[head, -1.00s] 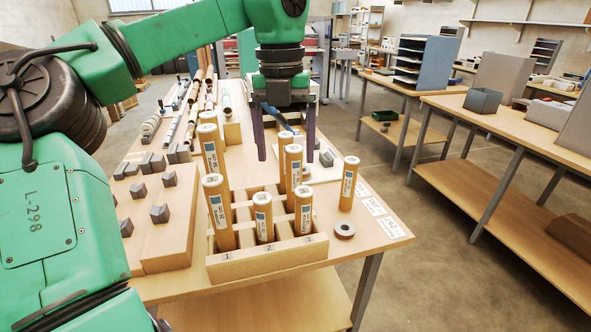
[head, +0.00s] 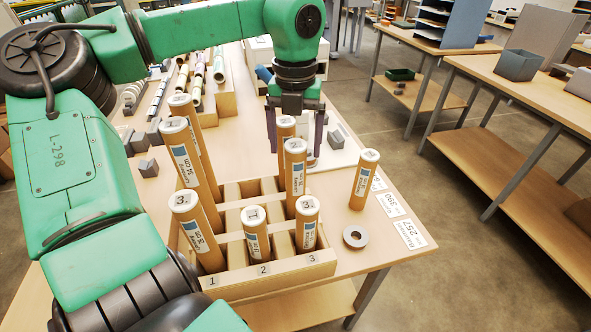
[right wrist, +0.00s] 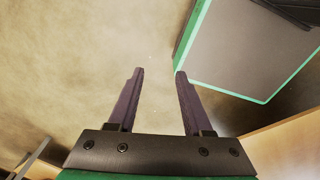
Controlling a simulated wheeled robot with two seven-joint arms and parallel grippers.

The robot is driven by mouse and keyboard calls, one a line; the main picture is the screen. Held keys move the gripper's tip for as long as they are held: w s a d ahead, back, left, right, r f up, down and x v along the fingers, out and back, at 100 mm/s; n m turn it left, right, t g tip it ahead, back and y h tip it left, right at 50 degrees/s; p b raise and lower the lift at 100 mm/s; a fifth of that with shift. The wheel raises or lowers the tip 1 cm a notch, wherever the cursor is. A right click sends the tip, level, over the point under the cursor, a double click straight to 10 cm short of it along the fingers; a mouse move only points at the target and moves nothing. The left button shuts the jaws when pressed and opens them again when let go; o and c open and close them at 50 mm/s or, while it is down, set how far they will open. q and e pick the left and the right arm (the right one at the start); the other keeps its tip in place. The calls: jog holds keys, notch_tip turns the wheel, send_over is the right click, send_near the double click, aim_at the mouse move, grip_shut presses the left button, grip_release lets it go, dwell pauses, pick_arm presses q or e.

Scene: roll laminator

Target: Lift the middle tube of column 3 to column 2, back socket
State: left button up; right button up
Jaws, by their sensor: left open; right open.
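The tube rack (head: 285,272) has columns numbered 1, 2 and 3 along its front. In column 3, the brown middle tube (head: 295,175) stands between the front tube (head: 306,230) and the back tube (head: 285,130), all white-capped. Column 2 holds a front tube (head: 256,240); its back socket (head: 250,188) looks empty. My left gripper (head: 295,152) is open, fingers pointing down, one each side of the column 3 middle and back tubes in the head view. Its exact depth is unclear, and it grips nothing. My right gripper (right wrist: 160,75) is open and empty above the floor.
Several tubes stand in column 1 (head: 195,235), leaning in the picture. A loose tube (head: 364,182) stands on the table right of the rack, near a grey ring (head: 355,237) and label cards (head: 410,233). Grey blocks (head: 148,168) lie left of the rack.

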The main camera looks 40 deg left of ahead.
aim_at(296, 163)
pick_arm(q)
notch_tip(296, 163, down, 4)
jog(key=shift+w+f+p, duration=0.15)
jog(key=shift+f+p, duration=0.05)
jog(key=shift+p, duration=0.95)
jog(key=shift+f, duration=0.4)
grip_shut()
pick_arm(e)
jog(key=shift+w+a+r, duration=0.3)
jog(key=shift+w+r, duration=0.1)
jog(key=shift+r, duration=0.2)
jog(key=shift+w+a+r, duration=0.3)
jog(key=shift+w+r, duration=0.1)
jog(key=shift+r, duration=0.2)
jog(key=shift+d, duration=0.1)
